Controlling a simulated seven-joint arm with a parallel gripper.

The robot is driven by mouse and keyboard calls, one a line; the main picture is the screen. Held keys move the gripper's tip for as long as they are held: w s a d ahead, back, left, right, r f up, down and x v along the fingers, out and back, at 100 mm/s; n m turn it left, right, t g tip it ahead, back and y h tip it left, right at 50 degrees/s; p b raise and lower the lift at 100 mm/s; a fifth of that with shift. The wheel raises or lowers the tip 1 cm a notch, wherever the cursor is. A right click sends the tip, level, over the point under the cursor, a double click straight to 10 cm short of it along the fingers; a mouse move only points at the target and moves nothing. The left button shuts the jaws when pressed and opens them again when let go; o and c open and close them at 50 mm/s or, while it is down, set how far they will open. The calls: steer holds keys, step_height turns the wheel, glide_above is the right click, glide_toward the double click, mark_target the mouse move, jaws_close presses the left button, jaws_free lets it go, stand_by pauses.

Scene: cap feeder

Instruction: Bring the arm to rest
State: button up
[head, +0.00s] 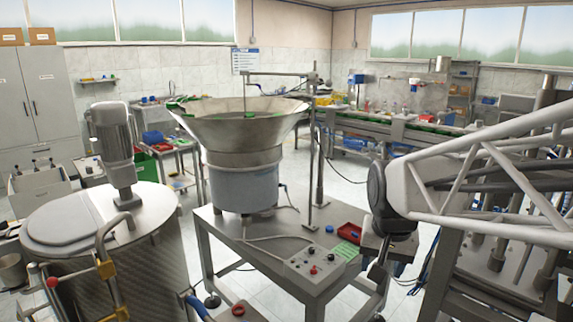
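My arm (480,175) reaches in from the right edge, with a white lattice link ending at a dark round joint. Below that joint my gripper (378,272) hangs beside the right end of the metal table (225,245). It is small and dark here, and its fingertips cannot be made out clearly. I see nothing clearly held in it. The cap feeder's wide metal bowl (240,150) stands on the table, left of my arm, with a few green caps near its rim.
A large metal tank (100,240) with a motor stands at left. Machinery with upright rods (500,250) stands at right. Floor shows behind the table.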

steer(key=s+f+n, duration=0.2)
steer(key=s+n, duration=0.1)
steer(key=s, duration=1.1)
steer(key=shift+s+f+t, duration=0.2)
steer(key=shift+s+t, duration=0.1)
steer(key=shift+s, duration=0.1)
stand_by(1.2)
